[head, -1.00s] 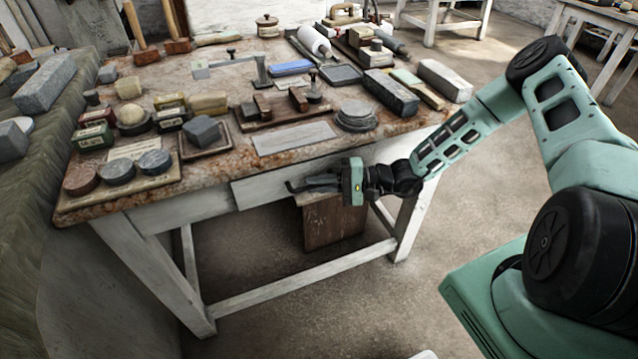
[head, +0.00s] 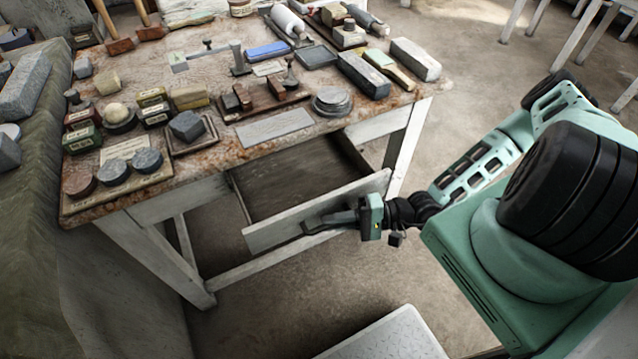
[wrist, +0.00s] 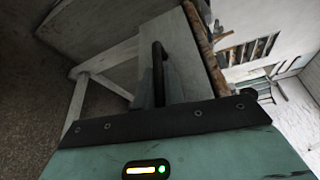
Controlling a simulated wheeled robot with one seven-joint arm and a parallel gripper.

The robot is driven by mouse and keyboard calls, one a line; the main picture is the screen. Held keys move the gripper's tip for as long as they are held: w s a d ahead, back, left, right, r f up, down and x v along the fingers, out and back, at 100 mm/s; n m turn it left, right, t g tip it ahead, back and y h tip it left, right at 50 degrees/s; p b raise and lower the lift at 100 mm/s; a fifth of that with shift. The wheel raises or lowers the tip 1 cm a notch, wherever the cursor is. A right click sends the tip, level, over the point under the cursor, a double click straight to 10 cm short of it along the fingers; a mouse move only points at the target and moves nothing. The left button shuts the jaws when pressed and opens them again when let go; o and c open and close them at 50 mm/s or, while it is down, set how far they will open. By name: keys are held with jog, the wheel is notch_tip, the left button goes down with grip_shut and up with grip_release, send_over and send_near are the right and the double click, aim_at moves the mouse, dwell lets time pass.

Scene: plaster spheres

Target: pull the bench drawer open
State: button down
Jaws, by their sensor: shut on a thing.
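The bench drawer (head: 330,207) stands well out from under the worktop of the bench (head: 228,152). Its inside shows bare and grey in the head view. My gripper (head: 318,222) is at the outer face of the drawer front, shut on the dark drawer handle. In the wrist view the handle (wrist: 158,68) is a dark bar rising from between the fingers, against the pale drawer front (wrist: 190,65). The gripper's body hides part of the handle there.
A bench leg (head: 408,150) stands right of the drawer. A pale ridged plate (head: 385,338) lies at the bottom. Bare floor lies in front of the bench.

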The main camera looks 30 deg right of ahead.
jog(key=s+p, duration=0.2)
jog(key=s, duration=0.5)
jog(key=c, duration=1.5)
grip_release()
jog(key=shift+d, duration=0.15)
jog(key=shift+b+v, duration=1.95)
jog(key=shift+v, duration=6.65)
